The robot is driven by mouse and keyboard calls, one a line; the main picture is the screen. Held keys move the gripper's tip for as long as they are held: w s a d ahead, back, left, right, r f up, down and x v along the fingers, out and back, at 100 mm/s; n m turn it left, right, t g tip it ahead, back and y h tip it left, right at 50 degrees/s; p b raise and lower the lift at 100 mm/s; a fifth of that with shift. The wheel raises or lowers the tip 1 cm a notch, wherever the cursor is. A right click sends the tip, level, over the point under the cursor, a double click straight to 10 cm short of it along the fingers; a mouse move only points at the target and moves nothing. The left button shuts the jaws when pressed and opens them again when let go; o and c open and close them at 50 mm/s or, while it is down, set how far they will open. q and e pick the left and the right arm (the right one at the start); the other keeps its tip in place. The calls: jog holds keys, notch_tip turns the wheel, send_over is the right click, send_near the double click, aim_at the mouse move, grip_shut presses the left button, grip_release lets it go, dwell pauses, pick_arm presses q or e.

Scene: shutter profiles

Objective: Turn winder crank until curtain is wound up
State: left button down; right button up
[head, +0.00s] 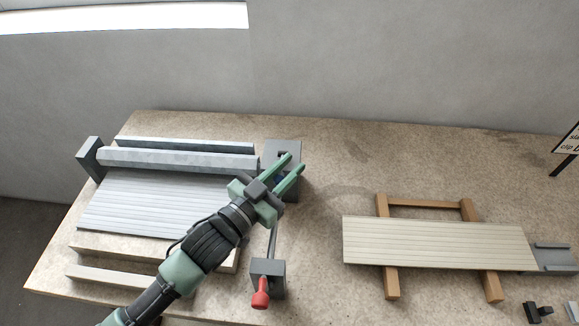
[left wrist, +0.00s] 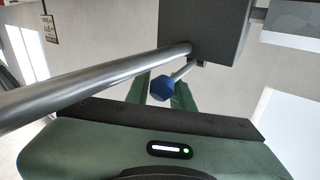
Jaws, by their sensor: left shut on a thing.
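The grey slatted curtain (head: 140,205) lies flat on the table, its far edge at the grey faceted roller (head: 180,158). The winder's dark grey housing (head: 285,150) stands at the roller's right end. My left gripper (head: 294,162) is at this housing, shut on the crank's blue knob (left wrist: 162,88), which shows between the fingers in the left wrist view. A thin arm joins the knob to the grey housing (left wrist: 205,28). The gripper hides part of the crank in the head view. My right gripper is not in view.
A beige slatted panel (head: 435,243) rests on a wooden frame (head: 425,204) at right. The table behind it is clear.

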aim_at(275, 179)
pick_arm(q)
jog(key=shift+a, duration=0.15)
dwell(0.5)
jog(key=c, duration=1.2)
grip_release()
jog(key=shift+a, duration=0.2)
jog(key=shift+s, duration=0.1)
jog(key=shift+s+a+f, duration=0.1)
jog(key=shift+s+a, duration=0.05)
jog(key=shift+s, duration=0.15)
jog(key=b+v, duration=0.2)
jog(key=v, duration=0.3)
jog(key=shift+s+a+f, duration=0.1)
jog(key=shift+s+a, duration=0.05)
jog(key=shift+a, duration=0.1)
jog(key=shift+s+a, duration=0.35)
jog(key=shift+s, duration=0.25)
jog(key=shift+c, duration=0.2)
